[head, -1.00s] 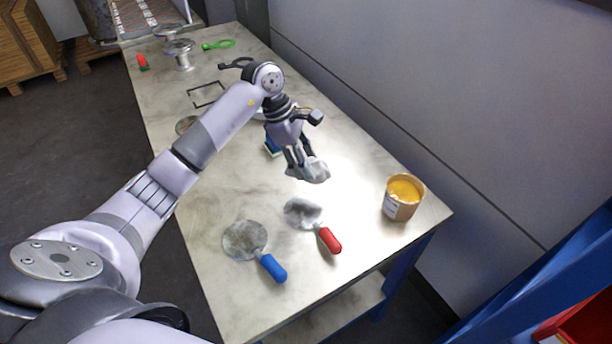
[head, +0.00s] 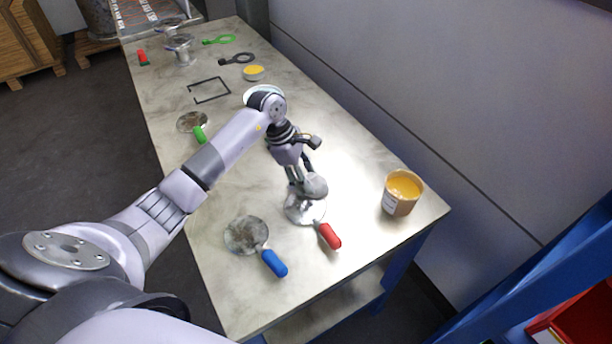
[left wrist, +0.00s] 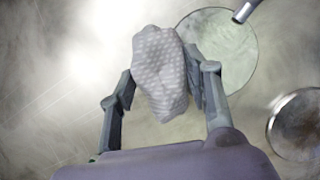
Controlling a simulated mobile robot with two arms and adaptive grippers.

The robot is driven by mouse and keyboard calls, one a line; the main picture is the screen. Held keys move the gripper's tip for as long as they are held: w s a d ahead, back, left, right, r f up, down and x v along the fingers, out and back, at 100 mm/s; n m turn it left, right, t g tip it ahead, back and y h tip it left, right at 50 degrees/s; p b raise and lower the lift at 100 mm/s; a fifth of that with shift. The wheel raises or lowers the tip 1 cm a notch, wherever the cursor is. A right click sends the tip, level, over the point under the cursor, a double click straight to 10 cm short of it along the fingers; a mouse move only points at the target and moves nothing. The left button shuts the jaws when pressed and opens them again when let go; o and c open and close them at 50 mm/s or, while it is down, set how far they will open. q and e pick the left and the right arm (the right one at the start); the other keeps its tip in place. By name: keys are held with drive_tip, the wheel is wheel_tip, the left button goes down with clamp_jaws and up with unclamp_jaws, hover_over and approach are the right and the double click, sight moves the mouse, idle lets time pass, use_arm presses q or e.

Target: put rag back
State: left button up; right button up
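The rag (head: 316,186) is a crumpled grey-white cloth. My left gripper (head: 306,183) is shut on it; in the left wrist view the rag (left wrist: 160,75) sits between both fingers. The rag is over the far edge of a round metal disc with a red handle (head: 330,236); I cannot tell whether they touch. The disc (left wrist: 225,50) lies beyond the rag in the left wrist view. A black square outline (head: 209,90) is marked on the table, empty. My right gripper is not in view.
A blue-handled disc (head: 246,236) lies at the near left of the table (head: 245,295). A tub of yellow paste (head: 402,193) stands near the right edge. A green-handled disc (head: 192,122), a yellow-topped round item (head: 253,73) and metal flanged parts (head: 181,50) are farther back.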

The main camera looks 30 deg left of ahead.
use_arm(q)
drive_tip(key=o, duration=0.4)
drive_tip(key=shift+c, duration=0.2)
drive_tip(key=shift+r, duration=0.2)
drive_tip(key=shift+a+r, duration=0.2)
drive_tip(key=shift+r, duration=0.05)
drive_tip(key=b+v, duration=0.2)
drive_tip(key=v, duration=0.9)
drive_tip(key=shift+s+r, duration=0.1)
drive_tip(key=shift+r, duration=0.1)
